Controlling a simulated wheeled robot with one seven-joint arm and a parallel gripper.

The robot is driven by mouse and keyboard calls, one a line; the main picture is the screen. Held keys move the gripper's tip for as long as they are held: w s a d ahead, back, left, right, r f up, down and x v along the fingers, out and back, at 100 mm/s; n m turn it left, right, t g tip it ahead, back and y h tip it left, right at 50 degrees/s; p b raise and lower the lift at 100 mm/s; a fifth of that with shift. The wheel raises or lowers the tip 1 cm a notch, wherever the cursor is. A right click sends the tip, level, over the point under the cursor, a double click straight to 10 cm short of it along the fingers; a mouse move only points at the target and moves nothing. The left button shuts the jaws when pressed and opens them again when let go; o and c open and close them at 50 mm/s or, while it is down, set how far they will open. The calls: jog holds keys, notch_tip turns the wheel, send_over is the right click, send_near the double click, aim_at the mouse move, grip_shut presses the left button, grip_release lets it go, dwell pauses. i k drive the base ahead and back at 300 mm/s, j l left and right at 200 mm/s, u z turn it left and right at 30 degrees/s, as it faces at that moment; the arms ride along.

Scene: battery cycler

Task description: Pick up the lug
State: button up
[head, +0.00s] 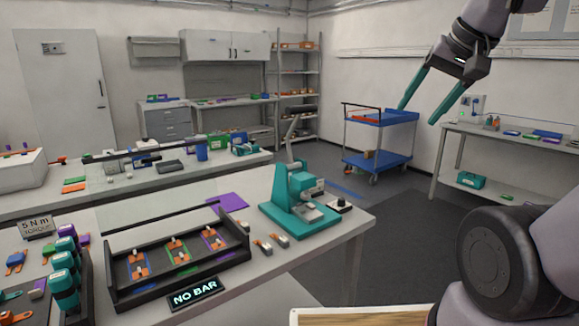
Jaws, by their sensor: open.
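My gripper (417,115) is open and empty, raised at the upper right with its two teal fingers pointing down and left. It is well apart from the workbench. Two small metal and orange pieces (263,247) that look like lugs lie on the bench between the black tray and the teal press. More orange lug-like pieces (14,261) lie at the left end. I cannot tell which one is the task's lug.
A teal press (292,198) stands at the bench's right, beside a small knob box (341,206). A "NO BAR" sign (195,293) lies in front of the tray. A blue cart (379,138) and side table stand behind; the floor between is clear.

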aim_at(267, 248)
jog(key=i+u, duration=0.4)
jog(key=i+l+u, duration=0.2)
jog(key=u, duration=0.2)
jog(key=i+l+u, duration=0.25)
jog(key=u, duration=0.15)
